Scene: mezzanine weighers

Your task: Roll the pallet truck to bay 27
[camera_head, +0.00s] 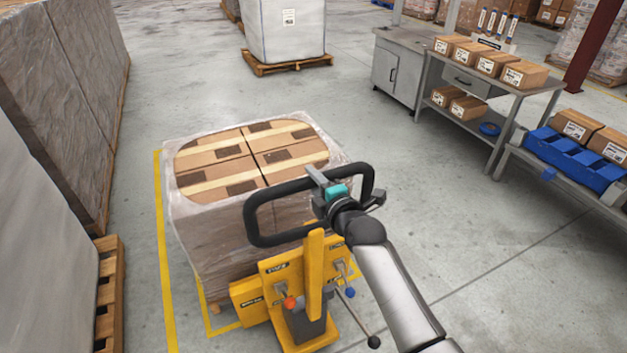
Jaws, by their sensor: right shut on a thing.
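The yellow pallet truck (294,290) stands in front of me at the lower middle, with a black loop handle (262,235) at its top. A shrink-wrapped load of brown boxes (250,160) stands right behind its yellow body; the forks are hidden. My right gripper (326,190) is shut on the right part of the handle, and its arm comes in from the bottom right. My left gripper is out of view. No bay number can be read here.
Wrapped pallet loads (60,85) line the left side, beyond a yellow floor line (163,240). A white wrapped load (287,30) stands on a pallet straight ahead. Benches with boxes (490,90) and blue bins (575,158) stand at the right. Open grey floor lies between.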

